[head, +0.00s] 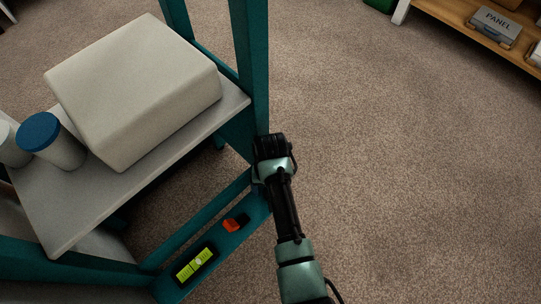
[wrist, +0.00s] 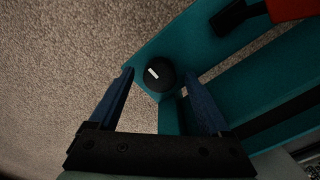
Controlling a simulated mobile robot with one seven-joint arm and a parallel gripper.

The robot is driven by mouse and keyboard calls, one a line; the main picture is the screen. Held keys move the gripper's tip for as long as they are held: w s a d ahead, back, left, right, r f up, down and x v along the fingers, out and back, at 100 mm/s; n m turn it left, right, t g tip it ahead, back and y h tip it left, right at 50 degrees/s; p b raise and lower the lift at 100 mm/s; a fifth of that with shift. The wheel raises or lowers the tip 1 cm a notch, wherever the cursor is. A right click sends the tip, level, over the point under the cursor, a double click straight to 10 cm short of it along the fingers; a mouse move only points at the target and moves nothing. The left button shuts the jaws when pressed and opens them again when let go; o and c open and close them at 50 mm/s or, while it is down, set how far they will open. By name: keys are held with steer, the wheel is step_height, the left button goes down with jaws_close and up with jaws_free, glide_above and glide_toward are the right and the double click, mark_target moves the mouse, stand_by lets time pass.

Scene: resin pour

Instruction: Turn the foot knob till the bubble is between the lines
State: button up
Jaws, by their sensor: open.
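The foot knob (wrist: 159,75) is round and black with a short white mark on its top. It sits at the corner of the teal frame in the wrist view. My gripper (wrist: 159,73) is open, with one blue finger on each side of the knob; I cannot tell whether either touches it. In the head view the black end of my arm covers the knob. The level (head: 195,264) has a yellow-green vial in a dark housing on the lower teal rail. Its pale bubble (head: 198,261) shows near the middle, but the lines are too small to judge it against.
An orange-red piece with a black part (head: 234,224) lies on the rail between level and arm. Above stands a grey shelf (head: 70,213) with a large pale block (head: 135,85) and a blue-lidded jar (head: 50,140). Carpet (head: 400,170) is clear to the right.

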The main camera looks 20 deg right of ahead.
steer(key=shift+f, duration=0.15)
jaws_close()
stand_by(0.4)
steer(key=shift+n+p, duration=0.3)
steer(key=shift+p, duration=0.15)
steer(key=shift+r+n+p, duration=0.2)
steer(key=shift+n+p, duration=0.3)
steer(key=shift+p, duration=0.25)
steer(key=n+p, duration=0.2)
steer(key=shift+p, duration=0.3)
steer(key=n+p, duration=0.2)
steer(key=n, duration=0.2)
steer(key=shift+f+n+p, duration=0.2)
steer(key=shift+n+p, duration=0.6)
steer(key=shift+n, duration=1.2)
